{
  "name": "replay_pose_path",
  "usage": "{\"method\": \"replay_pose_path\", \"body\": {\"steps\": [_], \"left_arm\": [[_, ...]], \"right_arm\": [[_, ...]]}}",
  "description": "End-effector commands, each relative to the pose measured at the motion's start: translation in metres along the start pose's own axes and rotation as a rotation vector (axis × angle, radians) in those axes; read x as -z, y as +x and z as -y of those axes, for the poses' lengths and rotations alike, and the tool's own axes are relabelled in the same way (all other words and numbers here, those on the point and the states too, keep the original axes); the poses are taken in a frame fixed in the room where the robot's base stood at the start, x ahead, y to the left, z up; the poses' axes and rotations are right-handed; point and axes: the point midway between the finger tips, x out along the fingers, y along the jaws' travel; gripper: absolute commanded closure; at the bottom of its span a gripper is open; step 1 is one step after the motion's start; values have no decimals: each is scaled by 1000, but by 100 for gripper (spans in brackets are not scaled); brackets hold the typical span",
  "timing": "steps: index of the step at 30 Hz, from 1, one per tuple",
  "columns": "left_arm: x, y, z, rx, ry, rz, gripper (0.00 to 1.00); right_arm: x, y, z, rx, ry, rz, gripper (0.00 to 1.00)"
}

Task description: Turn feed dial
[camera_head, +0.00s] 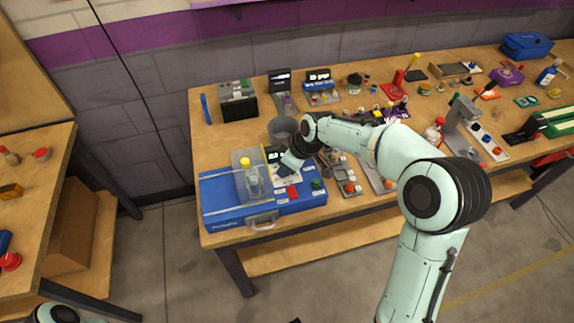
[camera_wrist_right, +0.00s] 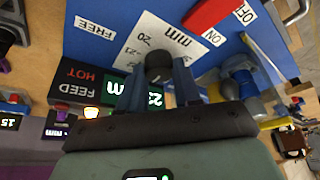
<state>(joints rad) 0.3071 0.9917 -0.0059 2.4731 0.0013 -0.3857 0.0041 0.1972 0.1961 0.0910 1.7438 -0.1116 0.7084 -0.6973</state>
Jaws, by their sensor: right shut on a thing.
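The feed dial (camera_wrist_right: 158,66) is a dark round knob on a white scale plate marked "mm" and "20", in the right wrist view. My right gripper (camera_wrist_right: 160,80) is shut on it, one blue-grey finger on each side. In the head view the right gripper (camera_head: 290,160) reaches down to the blue panel (camera_head: 222,208), and the dial itself is hidden there. A display (camera_wrist_right: 145,100) with green digits and "m" sits close by, partly covered by the gripper. My left gripper is not in view; only a bit of that arm shows at the bottom left.
A red switch (camera_wrist_right: 212,12) with OFF and ON labels is beside the scale plate. A clear cover box (camera_head: 247,178) with a yellow-topped part stands on the panel. A grey bin (camera_head: 283,128) is behind the gripper. Other devices crowd the bench to the right.

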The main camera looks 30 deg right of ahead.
Motion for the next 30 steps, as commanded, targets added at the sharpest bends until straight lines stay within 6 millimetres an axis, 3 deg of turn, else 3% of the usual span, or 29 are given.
{"method": "replay_pose_path", "body": {"steps": [6,7,9,20,25,30], "left_arm": [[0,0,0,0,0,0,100],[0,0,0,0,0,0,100],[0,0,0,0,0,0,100],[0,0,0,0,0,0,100],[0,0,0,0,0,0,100],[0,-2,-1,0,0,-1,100]], "right_arm": [[0,0,0,0,-1,0,98],[0,0,0,0,-1,0,64],[0,0,0,0,-1,0,42],[0,-4,0,-1,-2,-1,42],[1,-28,-1,-4,-1,-3,42],[1,-67,-1,-5,-1,-4,42]]}}
